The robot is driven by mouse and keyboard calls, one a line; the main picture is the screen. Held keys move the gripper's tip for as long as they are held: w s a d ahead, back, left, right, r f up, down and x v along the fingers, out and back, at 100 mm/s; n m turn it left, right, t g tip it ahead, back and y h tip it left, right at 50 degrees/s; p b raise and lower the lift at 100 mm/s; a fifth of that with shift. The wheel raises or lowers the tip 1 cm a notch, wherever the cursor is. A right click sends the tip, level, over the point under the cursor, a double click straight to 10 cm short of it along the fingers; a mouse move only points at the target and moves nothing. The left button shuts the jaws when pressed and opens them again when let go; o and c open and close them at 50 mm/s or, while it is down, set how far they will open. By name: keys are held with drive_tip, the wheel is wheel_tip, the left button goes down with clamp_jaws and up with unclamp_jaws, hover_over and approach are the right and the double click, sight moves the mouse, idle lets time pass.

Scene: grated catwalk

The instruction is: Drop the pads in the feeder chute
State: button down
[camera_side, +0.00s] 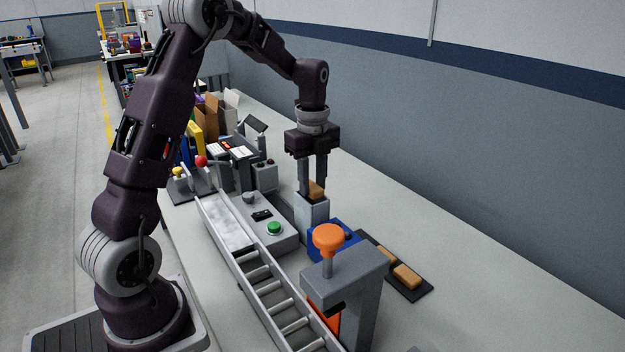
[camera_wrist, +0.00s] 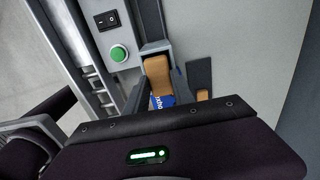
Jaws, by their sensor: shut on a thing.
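My gripper (camera_side: 313,186) points straight down and is shut on a tan pad (camera_side: 317,190). The held pad is at the open top of the grey upright feeder chute (camera_side: 311,213); I cannot tell how far its lower end is inside. In the wrist view the pad (camera_wrist: 157,76) lies against the chute's grey rim (camera_wrist: 154,47). Two more tan pads, a front one (camera_side: 407,276) and a rear one (camera_side: 386,254), lie on a dark mat (camera_side: 424,291) to the right of the chute. In the wrist view one pad (camera_wrist: 202,95) partly shows beside my gripper.
A grey stand with an orange knob (camera_side: 328,238) rises in front. A grey control box with a green button (camera_side: 274,228) and a roller conveyor (camera_side: 262,277) are on the left. The table's right side is clear.

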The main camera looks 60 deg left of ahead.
idle(0.3)
drive_tip(key=c, duration=0.5)
unclamp_jaws()
drive_tip(key=shift+r, duration=3)
drive_tip(key=s+d+r+n+t, duration=0.2)
drive_tip(key=s+d+r+n, duration=0.45)
drive_tip(key=d, duration=0.25)
drive_tip(key=s+d+n+t, duration=0.1)
drive_tip(key=s+d+n, duration=0.3)
drive_tip(key=s, duration=0.5)
drive_tip(key=s+d+n+t, duration=0.2)
drive_tip(key=s+d+n, duration=0.2)
drive_tip(key=s+n, duration=0.3)
drive_tip(key=shift+s+d+f+t, duration=0.15)
drive_tip(key=shift+s+f+t, duration=0.2)
drive_tip(key=shift+s, duration=0.7)
